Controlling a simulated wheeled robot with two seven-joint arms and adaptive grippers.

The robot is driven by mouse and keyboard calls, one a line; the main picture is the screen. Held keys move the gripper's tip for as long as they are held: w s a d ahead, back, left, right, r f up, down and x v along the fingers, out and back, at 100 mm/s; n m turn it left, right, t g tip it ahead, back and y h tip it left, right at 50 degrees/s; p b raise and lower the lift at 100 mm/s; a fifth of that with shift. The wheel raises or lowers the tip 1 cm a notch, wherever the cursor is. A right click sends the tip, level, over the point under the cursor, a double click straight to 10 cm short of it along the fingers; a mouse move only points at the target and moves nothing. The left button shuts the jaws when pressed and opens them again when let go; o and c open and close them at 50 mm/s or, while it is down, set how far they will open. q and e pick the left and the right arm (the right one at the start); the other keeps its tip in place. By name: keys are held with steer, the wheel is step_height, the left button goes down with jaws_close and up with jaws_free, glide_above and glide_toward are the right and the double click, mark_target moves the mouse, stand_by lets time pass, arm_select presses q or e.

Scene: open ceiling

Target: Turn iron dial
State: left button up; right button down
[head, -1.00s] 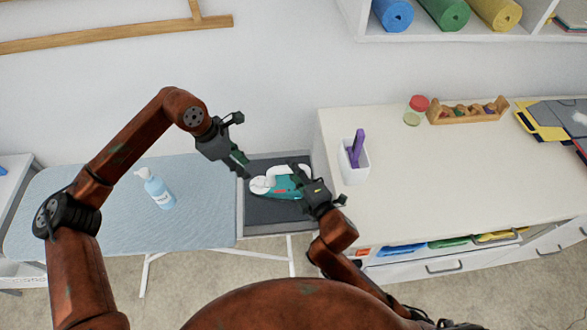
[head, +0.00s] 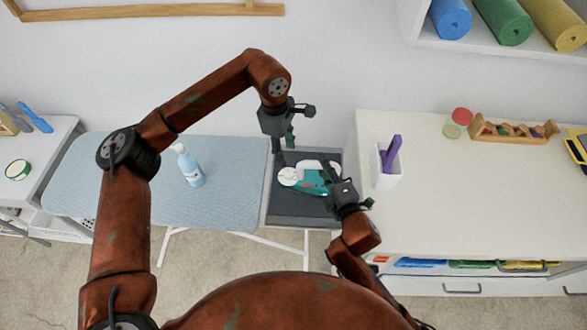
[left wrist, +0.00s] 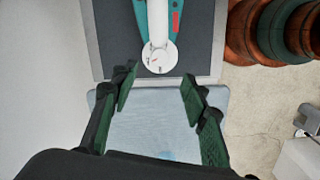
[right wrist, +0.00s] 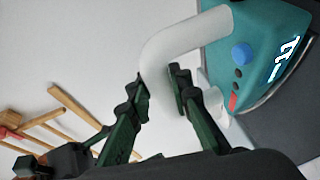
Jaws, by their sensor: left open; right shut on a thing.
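The teal and white iron (head: 311,187) lies on a dark grey pad (head: 300,210) at the end of the ironing board. Its round white dial (head: 289,176) is at the iron's left end; it also shows in the left wrist view (left wrist: 160,57), with small marks on it. My left gripper (head: 283,148) is open, pointing down just above and behind the dial. In the left wrist view the dial is just beyond the open fingertips (left wrist: 159,82), apart from them. My right gripper (right wrist: 160,82) is shut on the iron's white handle (right wrist: 185,38).
A white holder (head: 387,174) with a purple item stands on the counter (head: 450,205) to the right. The wall is close behind the iron.

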mark_target(289, 173)
arm_select(q)
steer(key=shift+m+y, duration=0.6)
steer(key=shift+m, duration=0.2)
steer(key=f, duration=1.1)
steer(key=shift+d, duration=0.4)
steer(key=shift+w, duration=0.1)
jaws_close()
